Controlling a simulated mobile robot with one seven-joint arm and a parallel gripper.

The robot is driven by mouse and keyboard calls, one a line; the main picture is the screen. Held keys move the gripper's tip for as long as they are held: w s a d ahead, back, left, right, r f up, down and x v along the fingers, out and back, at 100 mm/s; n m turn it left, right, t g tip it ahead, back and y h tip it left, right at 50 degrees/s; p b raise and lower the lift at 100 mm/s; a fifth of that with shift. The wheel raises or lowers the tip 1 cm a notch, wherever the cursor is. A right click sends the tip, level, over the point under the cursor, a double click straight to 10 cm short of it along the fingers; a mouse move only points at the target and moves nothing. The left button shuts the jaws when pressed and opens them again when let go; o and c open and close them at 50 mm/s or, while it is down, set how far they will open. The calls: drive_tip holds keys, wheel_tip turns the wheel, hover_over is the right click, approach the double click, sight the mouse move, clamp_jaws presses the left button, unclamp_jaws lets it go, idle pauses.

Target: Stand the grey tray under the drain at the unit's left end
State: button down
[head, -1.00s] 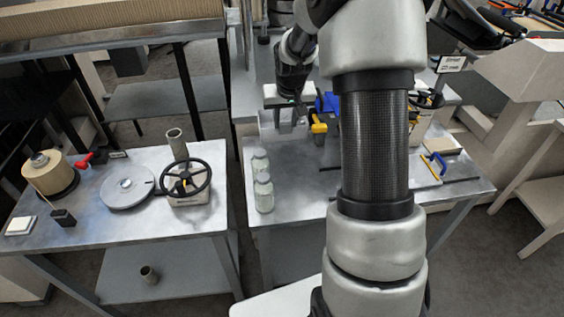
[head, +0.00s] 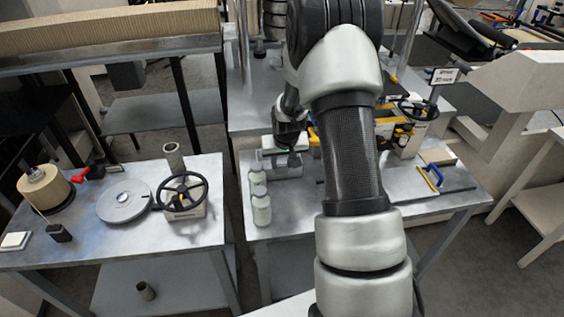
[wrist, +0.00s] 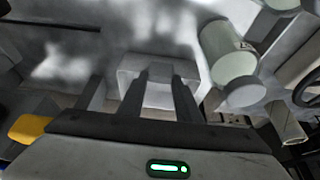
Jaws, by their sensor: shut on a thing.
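My gripper (wrist: 160,88) is shut on the grey tray (wrist: 157,64), which shows between and beyond the fingers in the wrist view. In the head view the tray (head: 284,168) hangs below the hand at the back left of the right-hand table, behind and right of two pale jars. I cannot tell whether it touches the tabletop. The unit (head: 402,132), with yellow parts, stands on the same table to the right, largely hidden by my arm. I cannot make out its drain.
Two capped jars (head: 261,209) stand at the table's left edge; one jar (wrist: 228,52) is close to the tray in the wrist view. A blue-handled tool (head: 433,176) lies at right. The left table (head: 60,262) holds a handwheel (head: 183,190), a disc and a roll.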

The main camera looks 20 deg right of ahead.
drive_tip(key=shift+f, duration=0.2)
drive_tip(key=c, duration=1.3)
unclamp_jaws()
drive_tip(key=shift+r, duration=0.1)
